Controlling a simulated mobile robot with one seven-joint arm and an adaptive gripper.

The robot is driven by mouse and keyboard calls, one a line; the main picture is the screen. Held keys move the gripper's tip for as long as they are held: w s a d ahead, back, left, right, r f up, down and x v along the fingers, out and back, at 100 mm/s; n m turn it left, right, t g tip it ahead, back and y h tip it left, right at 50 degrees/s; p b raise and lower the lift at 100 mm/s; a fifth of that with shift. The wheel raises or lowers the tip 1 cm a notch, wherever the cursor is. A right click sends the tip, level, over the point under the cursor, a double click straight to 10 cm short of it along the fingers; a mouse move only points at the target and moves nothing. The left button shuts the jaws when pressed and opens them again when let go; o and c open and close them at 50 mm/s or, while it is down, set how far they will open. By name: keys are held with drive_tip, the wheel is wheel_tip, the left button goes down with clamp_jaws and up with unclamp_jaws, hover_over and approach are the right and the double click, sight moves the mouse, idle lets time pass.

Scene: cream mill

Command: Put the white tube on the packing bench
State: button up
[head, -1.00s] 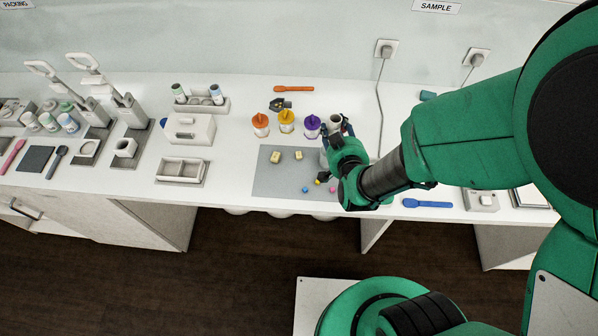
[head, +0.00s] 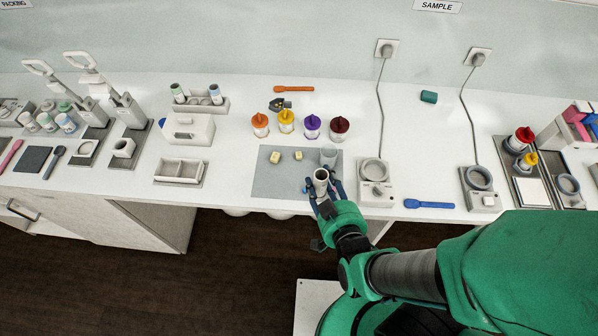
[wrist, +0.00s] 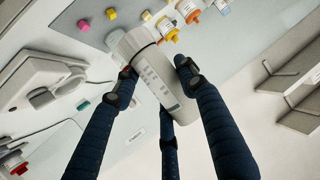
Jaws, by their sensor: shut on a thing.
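The white tube (head: 321,176) is in my gripper (head: 325,190), upright with its dark open end up in the head view. In the wrist view, the tube (wrist: 152,82) has printed text on its side and is clasped between the dark fingers of my gripper (wrist: 150,85). The gripper is over the front edge of the grey mat (head: 265,185). A sign that reads PACKING (head: 15,3) is on the wall at the far left. The bench top (head: 95,180) runs below it; its left end is cut off.
Orange, yellow, purple and dark red capped bottles (head: 312,125) stand behind the mat. A translucent cup (head: 328,154) is just behind the tube. A white divided tray (head: 180,170), a white box (head: 188,130) and two tall-handled devices (head: 128,108) stand to the left.

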sight(323, 199)
drive_tip(key=shift+s+f, duration=0.1)
drive_tip(key=shift+s, duration=0.35)
drive_tip(key=shift+s, duration=0.15)
drive_tip(key=shift+s, duration=0.1)
drive_tip(key=shift+d+f, duration=0.15)
drive_tip(key=shift+f, duration=2.4)
drive_tip(key=w+a, duration=0.2)
drive_tip(key=w, duration=0.3)
drive_tip(key=w+a+f, duration=0.1)
drive_tip(key=w+a, duration=0.1)
drive_tip(key=w, duration=0.2)
drive_tip(key=w+a, duration=0.3)
drive_tip(key=w, duration=0.2)
drive_tip(key=shift+w+f+b, duration=0.3)
drive_tip(key=shift+b, duration=0.05)
